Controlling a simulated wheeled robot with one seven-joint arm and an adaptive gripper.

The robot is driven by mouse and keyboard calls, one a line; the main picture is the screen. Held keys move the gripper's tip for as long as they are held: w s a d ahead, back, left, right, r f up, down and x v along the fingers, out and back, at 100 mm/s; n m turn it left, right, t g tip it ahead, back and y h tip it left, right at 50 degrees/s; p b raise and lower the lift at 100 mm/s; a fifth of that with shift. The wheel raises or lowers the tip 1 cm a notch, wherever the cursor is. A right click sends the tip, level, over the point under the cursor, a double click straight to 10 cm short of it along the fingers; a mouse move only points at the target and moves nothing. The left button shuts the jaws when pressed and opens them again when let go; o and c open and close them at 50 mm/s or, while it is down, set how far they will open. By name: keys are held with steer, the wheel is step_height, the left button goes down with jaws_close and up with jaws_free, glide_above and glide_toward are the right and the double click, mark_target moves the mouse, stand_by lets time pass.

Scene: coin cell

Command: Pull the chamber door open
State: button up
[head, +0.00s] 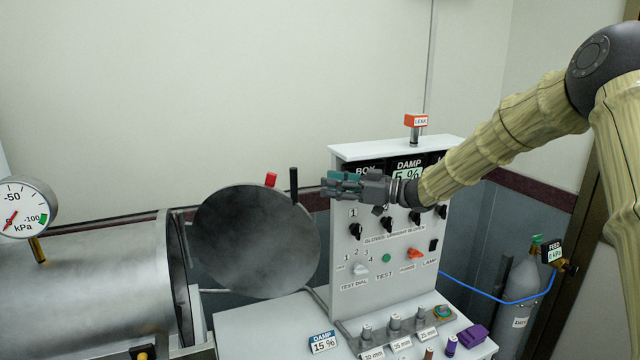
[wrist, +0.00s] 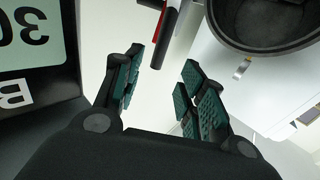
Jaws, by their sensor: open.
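The chamber door (head: 256,243) is a round dark-grey metal disc. It stands swung out from the mouth of the steel chamber (head: 90,285), with a clear gap between them. A black upright handle (head: 294,185) and a red-tipped piece (head: 271,180) rise at its top edge. My gripper (head: 326,184) is just right of the black handle, in front of the control box, with empty jaws apart. In the wrist view, the open fingers (wrist: 162,65) point toward the black bar (wrist: 163,38), which lies beyond the tips. The dark chamber mouth (wrist: 265,25) shows at upper right.
The white control box (head: 385,240) with knobs and displays stands close behind and below my gripper. A pressure gauge (head: 22,208) sits above the chamber. Small parts lie on the bench (head: 265,325). A gas bottle (head: 522,285) stands at right.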

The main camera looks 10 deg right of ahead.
steer(key=shift+s+d, duration=0.2)
steer(key=shift+d, duration=0.2)
steer(key=shift+a, duration=0.15)
steer(key=c, duration=0.4)
steer(key=a+f+m+t+b, duration=0.1)
steer(key=a, duration=0.1)
steer(key=s+a+f+m+t+y+b, duration=0.1)
steer(key=a+m, duration=0.1)
steer(key=a+f+m+t+y+b, duration=0.1)
steer(key=a, duration=0.1)
steer(key=shift+s+a+f+m+t+b, duration=0.2)
steer(key=shift+s+f+m+t+b, duration=0.1)
steer(key=shift+s+f+t, duration=0.1)
jaws_close()
steer(key=m+t+h+b, duration=0.8)
steer(key=m+t+h, duration=0.3)
steer(key=m+h, duration=1)
glide_toward(303, 218)
step_height(303, 218, down, 4)
steer(key=s+m+y, duration=0.2)
steer(key=m+y, duration=0.1)
steer(key=s+d+f+m+g+h+b, duration=0.2)
steer(key=s+f+m+g+h+b, duration=0.15)
steer(key=s+f+m+g, duration=0.35)
steer(key=w+d+f+n+t+p, duration=0.1)
steer(key=w+p, duration=0.5)
steer(key=w, duration=0.8)
steer(key=shift+d+n+t+h, duration=0.35)
steer(key=shift+d+n+t, duration=0.2)
steer(key=shift+d, duration=0.45)
